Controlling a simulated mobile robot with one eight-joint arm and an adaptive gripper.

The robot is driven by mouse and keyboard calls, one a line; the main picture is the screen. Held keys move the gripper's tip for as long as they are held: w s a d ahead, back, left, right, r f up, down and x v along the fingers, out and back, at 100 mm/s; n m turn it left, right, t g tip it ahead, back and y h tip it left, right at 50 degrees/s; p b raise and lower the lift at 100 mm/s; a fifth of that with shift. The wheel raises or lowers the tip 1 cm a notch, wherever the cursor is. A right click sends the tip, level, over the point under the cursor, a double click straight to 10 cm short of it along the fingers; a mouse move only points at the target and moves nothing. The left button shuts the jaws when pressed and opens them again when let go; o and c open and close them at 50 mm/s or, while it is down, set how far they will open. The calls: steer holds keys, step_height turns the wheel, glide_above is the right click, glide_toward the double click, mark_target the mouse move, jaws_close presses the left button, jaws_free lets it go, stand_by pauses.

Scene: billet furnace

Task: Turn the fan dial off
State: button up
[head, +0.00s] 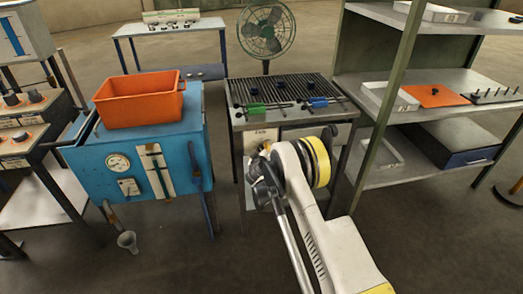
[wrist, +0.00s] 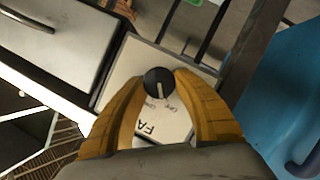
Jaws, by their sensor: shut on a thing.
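The fan dial (wrist: 159,80) is a round black knob with a pale pointer line, on a light panel (wrist: 126,63). Dark print, partly reading "FA", and small marks show beside it; I cannot read the small marks. My gripper (wrist: 160,84) has its two yellow fingers closed on opposite sides of the dial. In the head view the dial and fingertips are hidden behind my wrist, at the front of the grill-topped bench (head: 318,131). The green fan (head: 267,31) stands behind that bench.
A blue cabinet (head: 90,160) with an orange bin (head: 139,99) stands to the left. A green and a blue handled tool lie on the grill top. A metal shelf unit (head: 372,183) with trays stands close on the right. The floor in front is mostly clear.

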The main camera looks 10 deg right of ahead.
steer(key=shift+n+h, duration=0.3)
steer(key=shift+n, duration=0.3)
steer(key=o, duration=1.2)
steer(key=shift+c, duration=0.2)
steer(key=v, duration=1.2)
steer(key=shift+f, duration=0.15)
steer(key=shift+a, duration=0.1)
